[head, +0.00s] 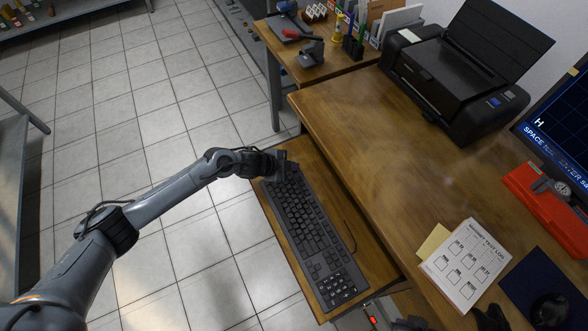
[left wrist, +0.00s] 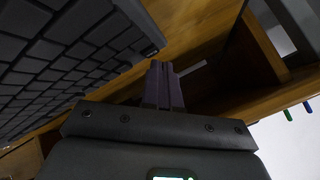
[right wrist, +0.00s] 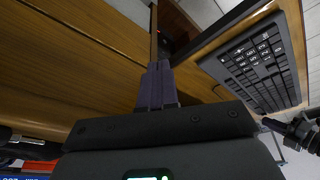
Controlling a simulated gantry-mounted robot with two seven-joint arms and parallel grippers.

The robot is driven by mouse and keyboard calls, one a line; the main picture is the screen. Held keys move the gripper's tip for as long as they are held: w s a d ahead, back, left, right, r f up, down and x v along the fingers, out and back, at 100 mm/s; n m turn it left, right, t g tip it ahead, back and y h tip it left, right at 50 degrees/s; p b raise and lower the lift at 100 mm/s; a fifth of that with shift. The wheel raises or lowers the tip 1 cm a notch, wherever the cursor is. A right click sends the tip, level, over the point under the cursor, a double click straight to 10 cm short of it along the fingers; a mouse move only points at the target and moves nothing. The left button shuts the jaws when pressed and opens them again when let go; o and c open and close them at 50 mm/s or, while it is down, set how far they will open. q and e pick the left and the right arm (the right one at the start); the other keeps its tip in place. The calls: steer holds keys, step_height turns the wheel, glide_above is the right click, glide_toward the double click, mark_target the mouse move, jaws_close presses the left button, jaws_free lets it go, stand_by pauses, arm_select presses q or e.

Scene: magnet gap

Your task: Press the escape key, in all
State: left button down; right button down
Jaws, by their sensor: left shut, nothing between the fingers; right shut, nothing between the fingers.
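A dark keyboard (head: 310,230) lies on a wooden pull-out tray (head: 285,262), its number pad at the near end. My left gripper (head: 281,158) is over the keyboard's far end and hides the corner there, so I cannot make out the escape key. In the left wrist view my left fingers (left wrist: 165,86) are shut and empty, to the right of the keyboard's corner (left wrist: 148,48). Whether they touch anything I cannot tell. In the right wrist view my right fingers (right wrist: 157,84) are shut and empty, with the keyboard's number-pad end (right wrist: 262,62) off to the right.
The wooden desk (head: 375,150) stands to the right of the tray. It carries a black printer (head: 450,75), a paper log sheet (head: 467,265), a red case (head: 540,205) and a monitor (head: 565,125) showing the word SPACE. A side table (head: 335,68) holds small tools. The desk's middle is clear.

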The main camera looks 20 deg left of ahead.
arm_select(q)
steer(key=shift+f, duration=0.4)
stand_by(0.3)
steer(key=shift+r, duration=0.2)
steer(key=shift+r+p, duration=0.65)
steer(key=shift+p, duration=0.2)
step_height(320, 180, up, 5)
steer(key=p, duration=0.5)
stand_by(0.6)
